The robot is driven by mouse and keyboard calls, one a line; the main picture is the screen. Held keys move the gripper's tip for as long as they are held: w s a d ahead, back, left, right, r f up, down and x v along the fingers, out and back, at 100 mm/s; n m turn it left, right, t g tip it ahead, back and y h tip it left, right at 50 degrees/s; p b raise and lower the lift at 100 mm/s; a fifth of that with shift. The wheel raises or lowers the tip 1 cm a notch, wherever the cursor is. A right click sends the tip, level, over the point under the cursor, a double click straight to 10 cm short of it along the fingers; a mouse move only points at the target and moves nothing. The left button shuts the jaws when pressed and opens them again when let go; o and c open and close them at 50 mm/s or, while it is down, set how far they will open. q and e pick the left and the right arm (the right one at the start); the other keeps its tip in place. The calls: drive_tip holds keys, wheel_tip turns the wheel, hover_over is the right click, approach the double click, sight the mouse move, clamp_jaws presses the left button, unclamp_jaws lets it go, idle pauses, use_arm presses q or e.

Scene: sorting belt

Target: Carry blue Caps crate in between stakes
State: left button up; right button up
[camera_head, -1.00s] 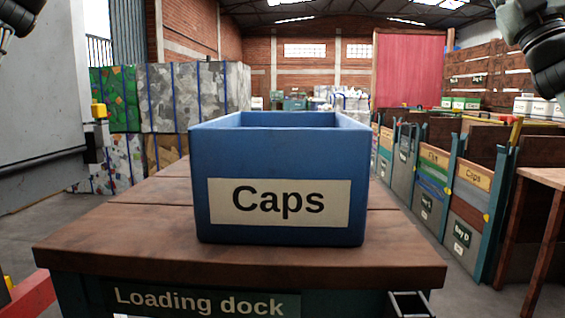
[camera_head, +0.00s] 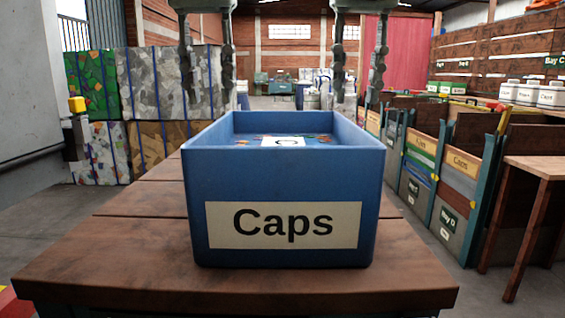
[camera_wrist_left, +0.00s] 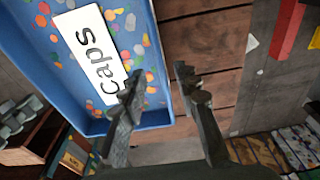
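The blue Caps crate (camera_head: 285,190) sits on the wooden loading table (camera_head: 110,265), its white Caps label facing me. Small coloured caps and a white label show inside it, also in the left wrist view (camera_wrist_left: 110,60). My left gripper (camera_head: 208,88) points down above the crate's left side, fingers apart. In the left wrist view its open fingers (camera_wrist_left: 160,85) appear on either side of the crate's wall line, with no visible contact. My right gripper (camera_head: 357,90) points down above the right side, fingers apart and empty. Upright teal posts (camera_head: 488,190) divide the bays at right; I cannot tell which are the stakes.
A bay panel carries a Caps label (camera_head: 460,162). A wooden side table (camera_head: 535,167) stands at the right. Pressed bales (camera_head: 150,90) stand at the back left. Grey floor (camera_head: 50,225) is open to the left, and a floor aisle runs between the loading table and the bays.

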sight(214, 123)
use_arm(q)
drive_tip(key=shift+f, duration=0.1)
use_arm(e)
drive_tip(key=shift+f, duration=0.15)
